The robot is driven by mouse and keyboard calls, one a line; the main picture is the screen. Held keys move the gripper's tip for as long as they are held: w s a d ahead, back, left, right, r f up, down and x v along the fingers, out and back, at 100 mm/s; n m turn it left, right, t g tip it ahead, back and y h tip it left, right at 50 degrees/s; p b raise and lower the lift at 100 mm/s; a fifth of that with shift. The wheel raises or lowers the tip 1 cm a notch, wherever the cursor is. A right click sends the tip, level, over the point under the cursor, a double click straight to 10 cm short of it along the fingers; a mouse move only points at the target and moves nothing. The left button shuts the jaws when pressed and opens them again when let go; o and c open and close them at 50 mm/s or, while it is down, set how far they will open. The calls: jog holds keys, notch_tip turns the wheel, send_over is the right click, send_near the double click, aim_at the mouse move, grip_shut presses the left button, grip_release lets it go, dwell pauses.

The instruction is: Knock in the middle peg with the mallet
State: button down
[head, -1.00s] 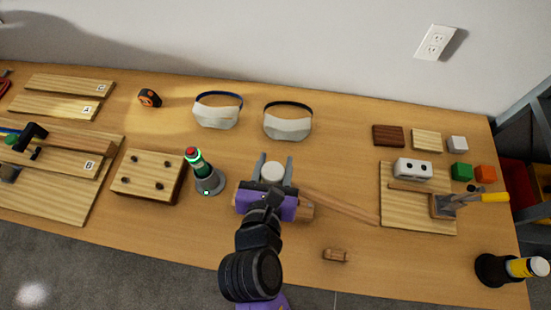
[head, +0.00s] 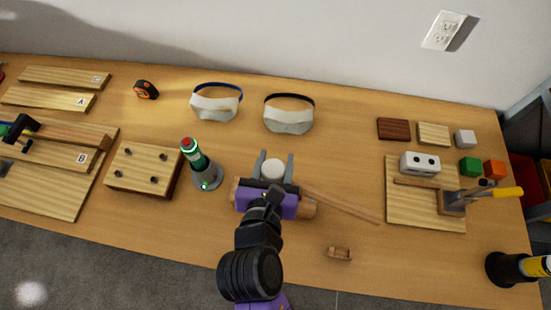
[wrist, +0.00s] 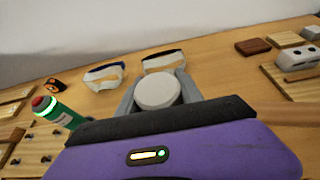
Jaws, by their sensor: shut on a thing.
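My gripper (head: 272,162) is low over the middle of the table, its fingers pointing away from me. It is shut on a round, white-topped thing (head: 274,170), which also fills the jaws in the wrist view (wrist: 157,92). A long wooden bar (head: 345,203) runs right from beside the jaws, like a mallet handle. A rounded wooden piece (head: 308,209) sticks out under my purple gripper body; how these join is hidden. A wooden block (head: 142,166) with several dark pegs stands at the left, apart from my gripper. I cannot make out a middle peg in it.
A green, red-topped cylinder (head: 195,155) on a grey base stands between the block and my gripper. Two goggles (head: 288,120) lie behind. A small wooden piece (head: 340,254) lies in front. A board with tools (head: 405,207) is right; labelled planks (head: 48,98) are left.

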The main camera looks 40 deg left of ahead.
notch_tip(320, 180, down, 5)
jog(key=shift+f+b, duration=0.2)
jog(key=shift+b, duration=0.8)
notch_tip(320, 180, up, 6)
jog(key=p, duration=0.6)
jog(key=shift+f+p, duration=0.15)
jog(key=shift+p, duration=0.25)
jog(key=shift+f, duration=0.15)
notch_tip(320, 180, down, 6)
jog(key=b, duration=0.3)
notch_tip(320, 180, up, 6)
jog(key=p, duration=0.5)
jog(key=shift+f, duration=0.3)
jog(key=shift+f, duration=0.1)
jog(key=shift+f, duration=0.15)
